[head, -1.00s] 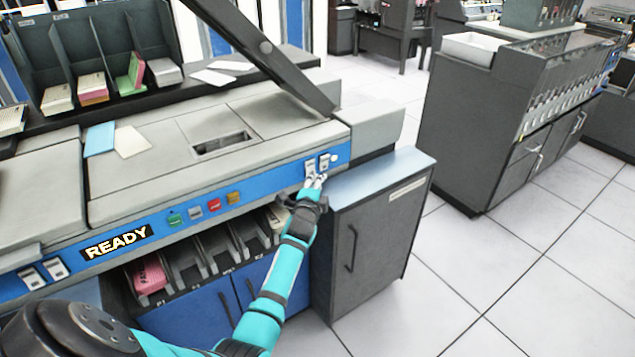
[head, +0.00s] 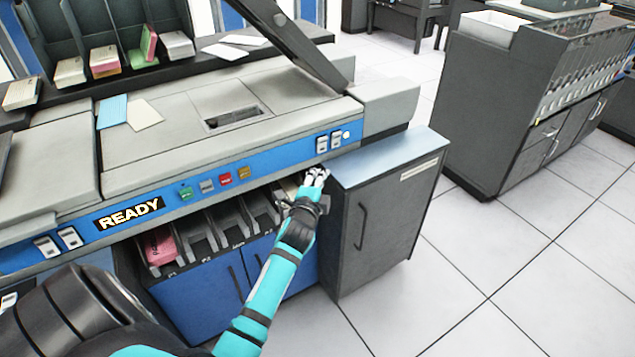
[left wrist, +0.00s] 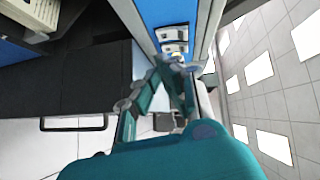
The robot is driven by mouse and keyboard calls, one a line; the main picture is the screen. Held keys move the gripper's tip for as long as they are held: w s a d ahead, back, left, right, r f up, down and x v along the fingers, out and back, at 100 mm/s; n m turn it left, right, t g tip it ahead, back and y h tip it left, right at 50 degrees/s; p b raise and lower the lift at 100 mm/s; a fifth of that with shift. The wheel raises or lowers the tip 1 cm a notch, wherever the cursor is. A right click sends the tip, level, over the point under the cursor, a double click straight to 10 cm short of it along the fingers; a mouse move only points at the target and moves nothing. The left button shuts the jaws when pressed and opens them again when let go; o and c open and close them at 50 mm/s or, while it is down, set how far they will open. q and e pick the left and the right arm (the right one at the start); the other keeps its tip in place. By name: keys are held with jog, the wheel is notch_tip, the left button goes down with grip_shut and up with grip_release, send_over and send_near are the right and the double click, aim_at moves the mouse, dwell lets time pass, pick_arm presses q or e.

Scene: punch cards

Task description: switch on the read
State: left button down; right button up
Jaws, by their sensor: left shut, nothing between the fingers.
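A blue control strip (head: 285,160) runs along the front of the grey card machine. Two white rocker switches, the left one (head: 322,144) and the right one (head: 336,139), sit at its right end, beside a round white lamp (head: 346,134). Their labels are too small to read. My left gripper (head: 315,176) is shut and empty, below the switches and apart from them. In the left wrist view the shut fingertips (left wrist: 176,68) point toward the strip, with the switches (left wrist: 173,40) just beyond. My right gripper is not in view.
Two more rockers (head: 57,242) sit at the strip's left end, near the READY sign (head: 130,213) and several coloured buttons. A grey cabinet (head: 385,215) stands close right of my left gripper. Card stackers (head: 215,232) lie below the strip. Floor at right is free.

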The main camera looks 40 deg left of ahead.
pick_arm(q)
jog(key=v, duration=0.2)
jog(key=shift+s+d, duration=0.15)
jog(key=shift+s, duration=0.1)
dwell(0.4)
jog(key=s+d+f+n+g+h+p, duration=0.1)
jog(key=s+d+f+g+h, duration=0.2)
jog(key=f, duration=0.7)
jog(key=s+d+f+n+g+p, duration=0.15)
jog(key=s+d+f, duration=0.3)
jog(key=f, duration=0.55)
jog(key=s+d+f+n+g+h+p, duration=0.1)
jog(key=s+d+f+n+g+h, duration=0.3)
jog(key=f, duration=0.6)
jog(key=s+d+f+n+g, duration=0.1)
jog(key=s+f, duration=0.4)
jog(key=s, duration=0.7)
jog(key=s+d+f+n+g+p, duration=0.1)
jog(key=s+f+g, duration=0.2)
jog(key=s, duration=1)
jog(key=s+d+f+n+g+p, duration=0.1)
jog(key=s+f+g, duration=0.1)
jog(key=s+f, duration=0.6)
jog(key=s, duration=0.5)
jog(key=shift+d+f+y, duration=0.35)
jog(key=shift+d+y, duration=0.05)
jog(key=shift+n, duration=0.25)
